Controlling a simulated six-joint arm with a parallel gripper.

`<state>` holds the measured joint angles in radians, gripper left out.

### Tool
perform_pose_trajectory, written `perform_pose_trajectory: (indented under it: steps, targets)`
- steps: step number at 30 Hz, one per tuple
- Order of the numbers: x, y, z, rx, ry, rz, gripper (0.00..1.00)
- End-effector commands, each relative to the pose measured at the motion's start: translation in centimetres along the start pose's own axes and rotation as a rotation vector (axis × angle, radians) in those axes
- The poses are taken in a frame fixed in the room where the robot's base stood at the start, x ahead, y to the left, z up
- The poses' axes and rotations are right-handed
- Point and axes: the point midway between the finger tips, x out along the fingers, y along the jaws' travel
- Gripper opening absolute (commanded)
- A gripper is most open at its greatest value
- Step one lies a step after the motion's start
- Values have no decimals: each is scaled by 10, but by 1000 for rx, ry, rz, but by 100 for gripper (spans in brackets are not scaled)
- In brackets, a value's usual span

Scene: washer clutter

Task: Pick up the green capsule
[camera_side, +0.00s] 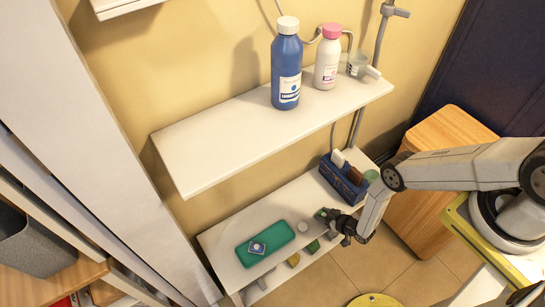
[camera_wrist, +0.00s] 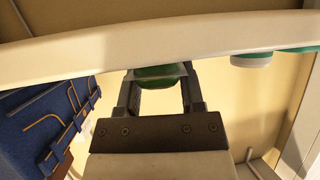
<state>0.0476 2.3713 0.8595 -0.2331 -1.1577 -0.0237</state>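A green capsule (camera_wrist: 160,76) shows in the wrist view between the two fingertips of my gripper (camera_wrist: 160,92). The fingers flank it closely on both sides, but I cannot tell whether they press on it. In the side view my gripper (camera_side: 328,215) is low over the right front part of the lower shelf, and a small green patch (camera_side: 321,212) shows at its fingertips. Another green capsule (camera_side: 313,246) lies at the shelf's front edge, left of my gripper. Part of the held-between capsule is hidden by the fingers.
The lower shelf (camera_side: 225,235) carries a green tray (camera_side: 277,235) with a blue-and-white item, a white round piece (camera_side: 303,227) and a blue caddy (camera_side: 343,183). The upper shelf (camera_side: 215,145) overhangs it, bearing a blue bottle (camera_side: 286,65) and a white bottle (camera_side: 327,60). A wooden cabinet (camera_side: 415,215) stands right.

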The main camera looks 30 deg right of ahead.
Motion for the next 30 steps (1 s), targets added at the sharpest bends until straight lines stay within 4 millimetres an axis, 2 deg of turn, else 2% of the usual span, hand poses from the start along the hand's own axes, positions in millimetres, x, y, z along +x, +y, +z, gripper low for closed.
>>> perform_pose_trajectory:
  steps: [1, 3, 19, 30]
  targets:
    - [0, 0, 0, 0, 0, 0, 19]
    - [0, 0, 0, 0, 0, 0, 0]
    - [-1, 0, -3, 0, 0, 0, 0]
    - [-10, 0, -21, -1, 0, 0, 0]
